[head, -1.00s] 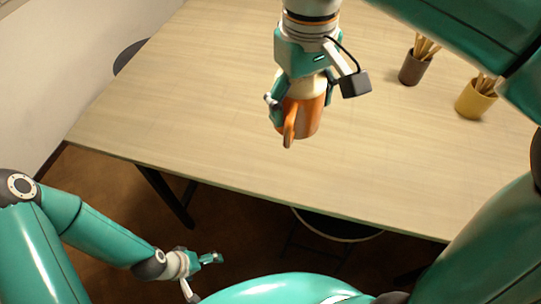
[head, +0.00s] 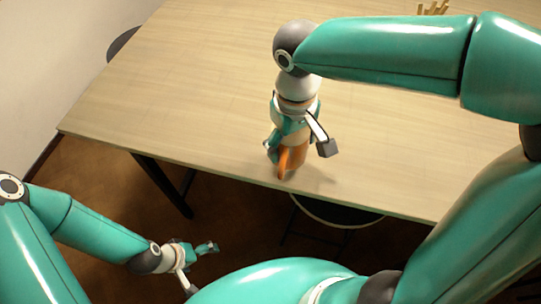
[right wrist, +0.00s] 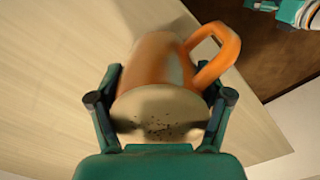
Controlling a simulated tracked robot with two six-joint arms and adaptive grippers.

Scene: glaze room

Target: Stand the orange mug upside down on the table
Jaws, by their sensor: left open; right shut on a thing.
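The orange mug (head: 291,158) hangs below my right gripper (head: 290,138) near the table's front edge. In the right wrist view the mug (right wrist: 158,65) sits between the two fingers, which are shut on its sides. Its cream, speckled end (right wrist: 160,112), which looks like the base, faces my palm, and its handle (right wrist: 225,50) sticks out to one side. The gripper points down, so the mug's far end faces the table (head: 200,75). I cannot tell whether it touches the table. My left gripper (head: 205,250) is open and empty, off the table's front edge.
A holder with wooden sticks (head: 433,8) stands at the back right, mostly hidden by my right arm. A dark round stool (head: 335,212) is partly under the front edge. Another dark seat (head: 122,42) is beyond the left edge. The table's left part is clear.

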